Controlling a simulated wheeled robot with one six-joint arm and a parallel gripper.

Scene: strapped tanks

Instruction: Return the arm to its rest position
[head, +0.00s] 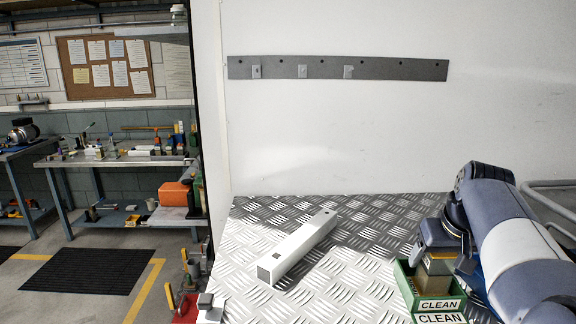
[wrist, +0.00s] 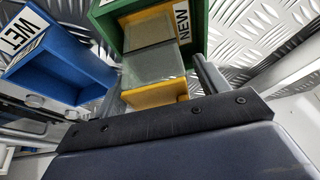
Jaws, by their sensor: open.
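My arm reaches in from the right in the head view, with its wrist low over a green bin (head: 408,285) labelled CLEAN. In the wrist view my gripper (wrist: 162,88) is open, its two fingers apart on either side of a yellow and grey-green block (wrist: 155,66). The block is partly in a green bin (wrist: 197,30) labelled NEW. I cannot tell whether a finger touches it. The fingertips are hidden in the head view, where a yellow and grey piece (head: 434,270) shows below the wrist.
A blue bin (wrist: 75,62) labelled WET is beside the green one. A long white box (head: 298,246) lies on the tread-plate floor (head: 365,215). A grey rail (head: 400,70) is on the white wall. Tube railing (head: 548,186) stands at the right. Workbenches are far left.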

